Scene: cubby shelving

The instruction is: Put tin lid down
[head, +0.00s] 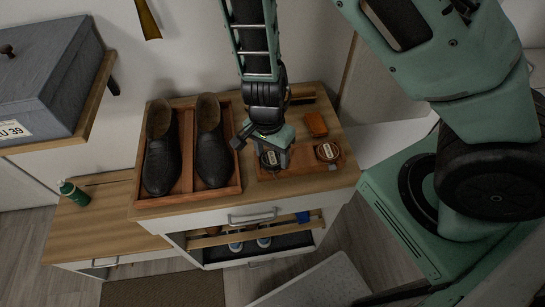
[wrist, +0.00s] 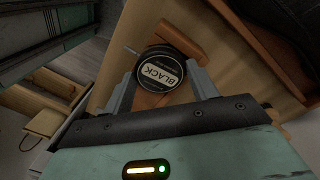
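A round black tin lid (wrist: 161,72) with a pale label reading "BLACK" is between my gripper's fingertips in the wrist view. My gripper (wrist: 162,74) appears shut on its sides. In the head view my gripper (head: 272,156) points down over a small wooden tray (head: 300,170) on the cabinet top, with the dark lid (head: 269,160) at its tips. I cannot tell whether the lid touches the tray. A second round tin (head: 327,152) with a brown top and pale label sits at the tray's right end.
Two black shoes (head: 211,150) stand in a wooden tray (head: 187,183) left of my gripper. An orange-brown block (head: 316,124) lies behind the second tin. A grey box (head: 45,75) sits on a shelf at left. A green bottle (head: 73,193) is on the lower wooden surface.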

